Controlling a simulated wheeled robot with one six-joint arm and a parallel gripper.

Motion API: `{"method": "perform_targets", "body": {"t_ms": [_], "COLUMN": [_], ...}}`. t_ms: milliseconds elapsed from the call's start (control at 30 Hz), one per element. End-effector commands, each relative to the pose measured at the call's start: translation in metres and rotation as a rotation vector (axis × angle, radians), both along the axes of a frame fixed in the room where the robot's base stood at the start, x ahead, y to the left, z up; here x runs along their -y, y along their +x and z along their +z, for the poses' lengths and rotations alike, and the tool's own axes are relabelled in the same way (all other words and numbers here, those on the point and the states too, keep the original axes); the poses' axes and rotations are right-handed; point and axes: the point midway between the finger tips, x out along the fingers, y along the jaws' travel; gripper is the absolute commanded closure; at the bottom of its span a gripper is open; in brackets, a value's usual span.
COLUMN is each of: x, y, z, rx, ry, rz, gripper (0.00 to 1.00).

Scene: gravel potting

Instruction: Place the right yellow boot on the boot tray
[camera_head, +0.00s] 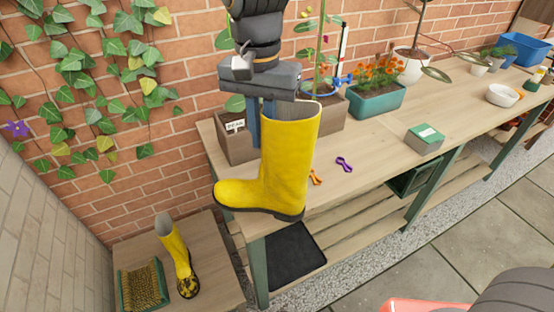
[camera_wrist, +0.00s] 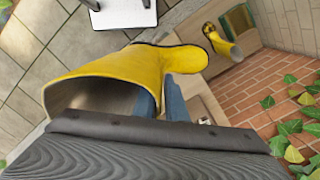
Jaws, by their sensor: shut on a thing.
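My gripper (camera_head: 259,132) is shut on the upper shaft of a yellow boot (camera_head: 285,165). The boot hangs upright with its toe to the left, in front of the bench's near left corner. In the wrist view the boot (camera_wrist: 120,72) shows its open top close to the camera, with the blue fingers at its shaft. The black boot tray (camera_head: 294,256) lies low beside the bench leg, below and apart from the boot, and looks empty. A second yellow boot (camera_head: 180,258), with a dark patterned foot, stands on a low wooden platform at the left.
The platform (camera_head: 205,245) also holds a green-framed bristle brush (camera_head: 142,288). The wooden bench (camera_head: 385,150) carries a planter box (camera_head: 236,148), a teal flower planter (camera_head: 376,101), a grey-green box (camera_head: 424,139) and small clips. A brick wall stands behind.

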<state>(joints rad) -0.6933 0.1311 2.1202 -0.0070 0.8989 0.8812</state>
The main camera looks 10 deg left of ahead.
Motion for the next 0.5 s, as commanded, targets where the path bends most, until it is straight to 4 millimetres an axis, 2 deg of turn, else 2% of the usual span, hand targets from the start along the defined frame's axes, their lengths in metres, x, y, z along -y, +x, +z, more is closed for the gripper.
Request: {"method": "perform_targets", "body": {"t_ms": [500], "x": [0.000], "y": [0.000], "z": [-0.053], "rx": [0.000], "ry": [-0.001], "rz": [0.000], "gripper": [1.00]}}
